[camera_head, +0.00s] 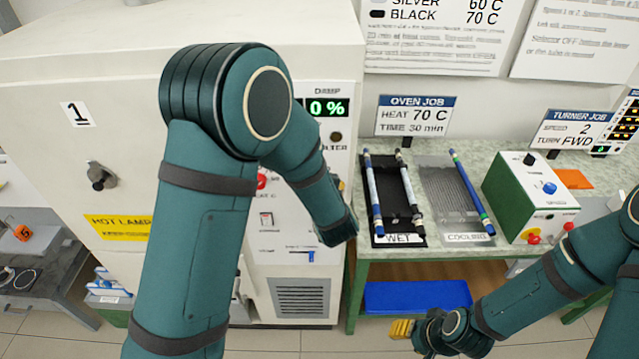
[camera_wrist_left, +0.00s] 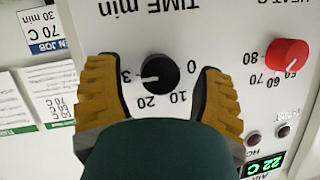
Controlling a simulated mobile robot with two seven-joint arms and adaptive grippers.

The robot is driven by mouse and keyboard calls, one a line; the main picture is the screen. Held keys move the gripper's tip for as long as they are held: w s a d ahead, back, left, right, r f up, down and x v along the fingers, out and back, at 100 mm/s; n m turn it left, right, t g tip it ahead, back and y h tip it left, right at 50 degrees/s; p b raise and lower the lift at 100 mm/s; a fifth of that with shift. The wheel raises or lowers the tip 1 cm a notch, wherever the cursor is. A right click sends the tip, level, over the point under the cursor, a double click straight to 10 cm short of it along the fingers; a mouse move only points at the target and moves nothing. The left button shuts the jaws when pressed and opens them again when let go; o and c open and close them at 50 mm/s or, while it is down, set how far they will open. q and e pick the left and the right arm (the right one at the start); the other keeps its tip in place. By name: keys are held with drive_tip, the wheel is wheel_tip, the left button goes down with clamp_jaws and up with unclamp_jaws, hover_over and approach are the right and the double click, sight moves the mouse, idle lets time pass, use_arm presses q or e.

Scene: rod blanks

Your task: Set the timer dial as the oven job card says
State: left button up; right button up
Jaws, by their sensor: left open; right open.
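The oven job card (camera_head: 415,118) reads HEAT 70 C and TIME 30 min. In the left wrist view, which is upside down, the black timer dial (camera_wrist_left: 160,72) sits under the label TIME min. Its white mark points left, toward the partly covered 30. My left gripper (camera_wrist_left: 157,82) is open, with a yellow finger on each side of the dial and visible gaps.
The red heat dial (camera_wrist_left: 287,54) is beside the timer dial, past one finger. The air display (camera_wrist_left: 263,166) reads 22 C. The WET rack (camera_head: 398,242) and COOLING rack (camera_head: 468,238) hold rods on the bench. A green turner box (camera_head: 503,190) stands at right.

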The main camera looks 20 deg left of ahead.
use_arm(q)
drive_tip(key=v, duration=1.2)
wheel_tip(320, 180, down, 24)
drive_tip(key=s+g+h+b, duration=0.3)
drive_tip(key=g+h+b, duration=0.2)
drive_tip(key=h+b, duration=0.15)
drive_tip(key=s+d+f+g+h+b, duration=0.1)
drive_tip(key=s+f+g+h+b, duration=0.2)
drive_tip(key=s+f, duration=0.7)
wheel_tip(320, 180, down, 2)
drive_tip(key=shift+d+f+g+b, duration=0.15)
drive_tip(key=shift+d+g+b, duration=0.2)
drive_tip(key=shift+g+b, duration=0.75)
drive_tip(key=shift+o, duration=0.2)
drive_tip(key=shift+h, duration=0.25)
